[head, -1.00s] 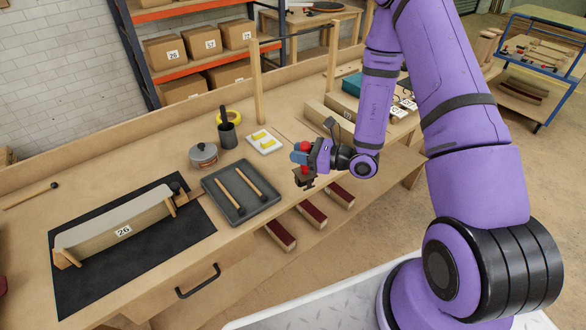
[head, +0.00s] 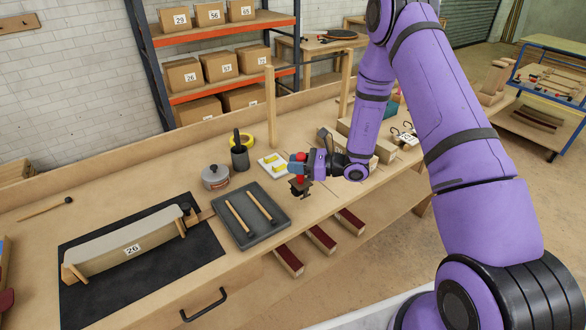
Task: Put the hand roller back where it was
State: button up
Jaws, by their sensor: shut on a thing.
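The hand roller (head: 302,181), with a red handle and a dark lower end, is in my gripper (head: 297,169). The jaws are shut on its red handle and hold it upright, dark end down, near the bench's front edge. It is right of the dark grey tray (head: 274,234) and in front of the small white tray (head: 263,161). I cannot tell whether the roller touches the bench. The jaws cover part of the handle. No marked place for the roller is clear to me.
Two wooden-handled tools (head: 238,217) lie in the grey tray. A lidded pot (head: 215,177) and a dark cup (head: 240,158) stand behind it. Long blocks (head: 358,139) lie behind my wrist.

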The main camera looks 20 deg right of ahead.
jog(key=w+f, duration=0.1)
jog(key=f, duration=0.1)
jog(key=w+f, duration=0.1)
jog(key=shift+w+f, duration=0.35)
jog(key=shift+w, duration=0.05)
jog(key=shift+f, duration=0.3)
jog(key=shift+s+f, duration=0.15)
jog(key=shift+f, duration=0.25)
grip_shut()
jog(key=o, duration=1)
grip_release()
jog(key=shift+f, duration=0.1)
jog(key=shift+r, duration=0.25)
